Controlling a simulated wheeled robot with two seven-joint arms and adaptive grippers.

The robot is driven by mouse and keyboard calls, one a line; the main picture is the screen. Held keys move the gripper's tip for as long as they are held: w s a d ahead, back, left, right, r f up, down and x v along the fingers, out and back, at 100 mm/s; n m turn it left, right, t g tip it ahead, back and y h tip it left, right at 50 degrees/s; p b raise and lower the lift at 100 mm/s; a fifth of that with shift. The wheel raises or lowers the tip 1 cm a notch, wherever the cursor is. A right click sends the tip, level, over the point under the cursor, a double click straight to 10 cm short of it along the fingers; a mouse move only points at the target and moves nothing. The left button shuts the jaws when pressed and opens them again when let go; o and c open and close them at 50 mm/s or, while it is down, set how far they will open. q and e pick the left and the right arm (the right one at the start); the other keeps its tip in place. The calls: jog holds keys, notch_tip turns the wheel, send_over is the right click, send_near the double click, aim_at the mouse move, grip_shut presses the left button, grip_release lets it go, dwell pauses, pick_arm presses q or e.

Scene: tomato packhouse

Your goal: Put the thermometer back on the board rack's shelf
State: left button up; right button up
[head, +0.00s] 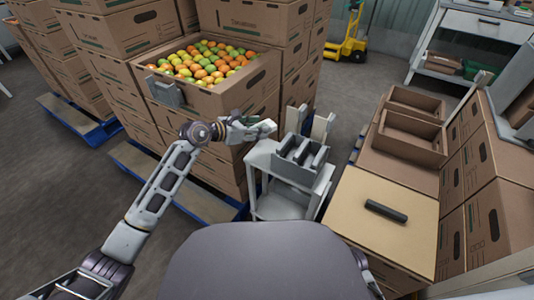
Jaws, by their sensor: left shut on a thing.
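My left gripper (262,127) is shut at the end of my extended left arm, left of the pale stand and above its top. A small pale thing, apparently the thermometer, is between its fingers; its outline is hard to separate from the fingers. The pale stand (262,160), apparently the board rack, has a top and a lower shelf (285,207). A grey slotted holder (300,157) sits on its top, and upright boards (322,125) show behind. My right gripper is out of view.
A carton of tomatoes (205,66) tops the stacked cartons behind my left gripper. At right are open cartons (410,130) and a tan-topped carton (360,235) bearing a dark bar (385,211). A yellow pallet truck (347,45) stands at the back.

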aim_at(259, 155)
pick_arm(q)
jog(key=shift+w+d, duration=0.1)
jog(key=shift+d, duration=0.05)
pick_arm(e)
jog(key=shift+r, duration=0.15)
pick_arm(q)
jog(key=shift+f, duration=0.1)
jog(key=shift+f+b, duration=0.9)
jog(key=shift+f, duration=1.55)
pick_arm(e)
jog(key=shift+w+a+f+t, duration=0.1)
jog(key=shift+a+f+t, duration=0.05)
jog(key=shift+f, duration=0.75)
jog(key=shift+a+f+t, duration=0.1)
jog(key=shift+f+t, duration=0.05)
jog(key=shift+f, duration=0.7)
pick_arm(q)
jog(key=shift+f, duration=0.1)
jog(key=shift+f+b, duration=1.3)
jog(key=shift+f, duration=1.05)
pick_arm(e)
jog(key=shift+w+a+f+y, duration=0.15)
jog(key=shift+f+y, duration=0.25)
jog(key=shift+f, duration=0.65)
pick_arm(q)
jog(key=shift+f, duration=0.2)
jog(key=o, duration=1.2)
jog(key=shift+c, duration=0.2)
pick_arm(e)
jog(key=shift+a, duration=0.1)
